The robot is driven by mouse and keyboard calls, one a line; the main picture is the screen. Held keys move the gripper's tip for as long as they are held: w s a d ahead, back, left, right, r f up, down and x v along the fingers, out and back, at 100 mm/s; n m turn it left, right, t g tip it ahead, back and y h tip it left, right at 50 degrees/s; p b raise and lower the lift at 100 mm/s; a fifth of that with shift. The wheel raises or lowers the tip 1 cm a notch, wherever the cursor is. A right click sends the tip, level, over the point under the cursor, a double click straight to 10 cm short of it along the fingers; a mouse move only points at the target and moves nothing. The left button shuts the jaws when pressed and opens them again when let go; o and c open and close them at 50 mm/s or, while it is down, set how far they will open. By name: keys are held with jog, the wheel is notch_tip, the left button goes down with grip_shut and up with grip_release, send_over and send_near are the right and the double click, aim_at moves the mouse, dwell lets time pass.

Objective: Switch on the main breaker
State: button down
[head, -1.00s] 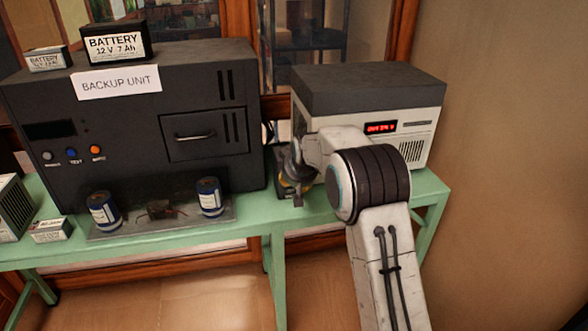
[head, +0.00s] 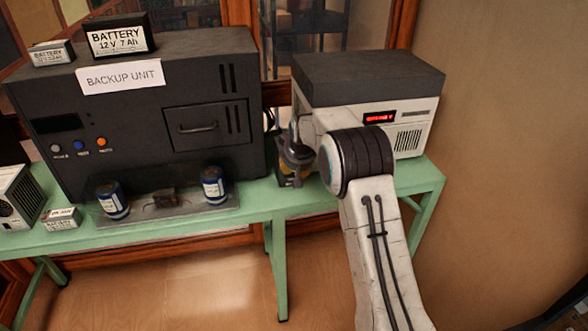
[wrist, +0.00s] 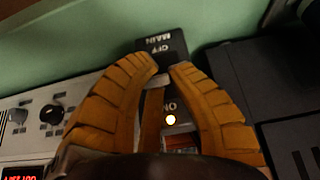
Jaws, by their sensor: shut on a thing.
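The main breaker is a dark box (wrist: 174,47) with the words MAIN, OFF and ON, upside down in the wrist view. A small light glows beside the ON mark. My gripper (wrist: 164,69) has its orange fingers closed around a pale lever (wrist: 157,83), which lies between the OFF and ON marks. The fingers hide part of the lever, so its exact position cannot be told. In the head view my gripper (head: 292,172) is at the bench, left of the grey-topped white unit, and mostly hides the breaker.
The dark backup unit (head: 130,115) stands left on the green bench (head: 265,205), with batteries on top. The white unit (head: 412,135) with a red display stands right. A wall closes the right side.

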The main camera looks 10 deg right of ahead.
jog(key=c, duration=1.3)
grip_release()
jog(key=shift+w+d+r, duration=0.1)
jog(key=shift+d, duration=0.25)
jog(key=shift+o, duration=1.2)
jog(key=shift+a, duration=0.15)
jog(key=v, duration=1.2)
